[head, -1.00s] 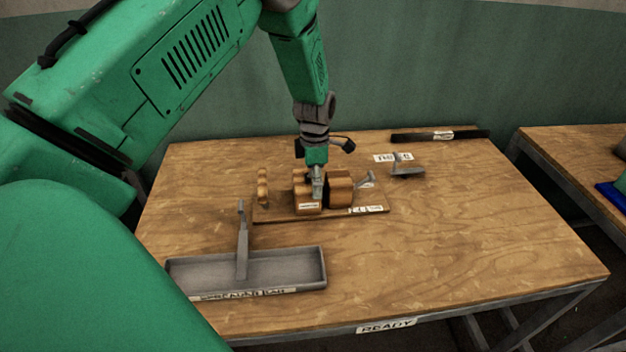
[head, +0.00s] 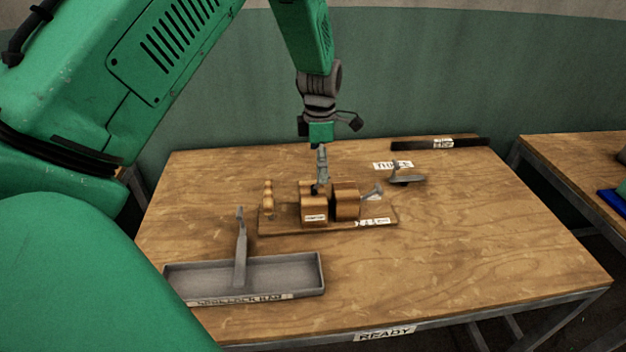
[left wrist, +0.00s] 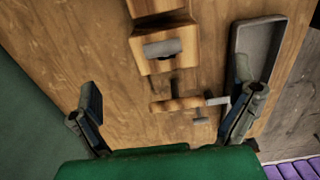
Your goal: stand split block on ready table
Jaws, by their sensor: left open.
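A brown wooden block (head: 314,208) with a small white label stands upright on a wooden base board (head: 270,227) on the ready table (head: 480,250). A second brown block (head: 346,201) stands just to its right, with a dark gap between them. My left gripper (head: 321,185) points down at the labelled block's top; in the head view I cannot tell whether it touches. My right gripper is not in view.
A turned wooden handle (head: 267,197) stands left of the blocks, and a grey lever (head: 372,191) right. A grey tray (head: 322,272) with an upright grey piece (head: 241,250) is front left. A grey tool (head: 407,179) and a dark bar (head: 440,143) lie behind. The table's right side is clear.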

